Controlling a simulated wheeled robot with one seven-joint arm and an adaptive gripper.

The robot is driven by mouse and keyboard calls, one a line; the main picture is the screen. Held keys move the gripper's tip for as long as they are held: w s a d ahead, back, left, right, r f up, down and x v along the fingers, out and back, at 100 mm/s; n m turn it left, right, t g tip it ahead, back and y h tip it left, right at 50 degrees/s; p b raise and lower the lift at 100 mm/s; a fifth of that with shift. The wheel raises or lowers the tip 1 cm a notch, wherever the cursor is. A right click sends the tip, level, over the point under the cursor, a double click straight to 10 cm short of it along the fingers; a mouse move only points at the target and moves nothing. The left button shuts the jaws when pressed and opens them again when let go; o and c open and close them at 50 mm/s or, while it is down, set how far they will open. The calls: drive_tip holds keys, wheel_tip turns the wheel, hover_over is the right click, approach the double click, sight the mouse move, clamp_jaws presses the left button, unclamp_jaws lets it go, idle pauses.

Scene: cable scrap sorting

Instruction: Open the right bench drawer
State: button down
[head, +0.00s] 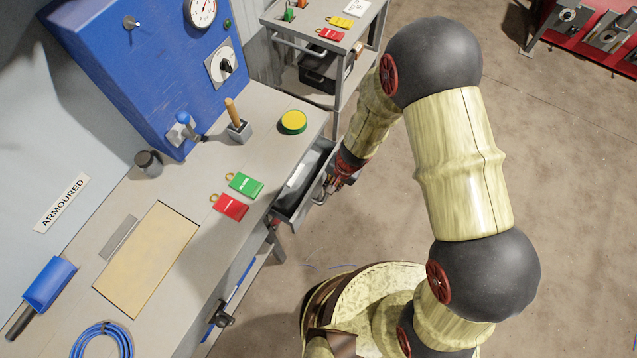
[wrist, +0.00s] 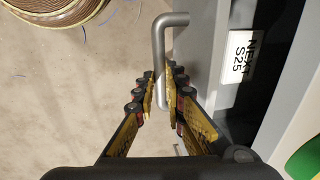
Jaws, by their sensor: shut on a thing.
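The right bench drawer (head: 293,214) sticks out from the bench front in the head view, partly open. The drawer handle (wrist: 160,45) is a bent grey metal bar. My gripper (wrist: 160,95) is shut on the handle, with one finger on each side of the bar. In the head view my gripper (head: 338,178) is at the drawer's front, and the arm partly hides the handle.
The bench top (head: 285,160) carries green (head: 245,185) and red (head: 230,206) tags and a yellow button (head: 293,122). A grey trolley (head: 335,95) stands beyond the drawer. A second handle (head: 224,319) is at lower left. The floor to the right is mostly clear.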

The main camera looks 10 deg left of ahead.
drive_tip(key=s+d+b, duration=0.4)
drive_tip(key=d, duration=0.7)
drive_tip(key=shift+s+d+b, duration=0.3)
drive_tip(key=shift+s, duration=0.1)
drive_tip(key=c, duration=1.9)
unclamp_jaws()
drive_tip(key=shift+o, duration=0.3)
wheel_tip(320, 180, up, 12)
drive_tip(key=d, duration=0.2)
drive_tip(key=shift+s, duration=0.45)
drive_tip(key=shift+d+f, duration=0.1)
drive_tip(key=shift+f, duration=0.05)
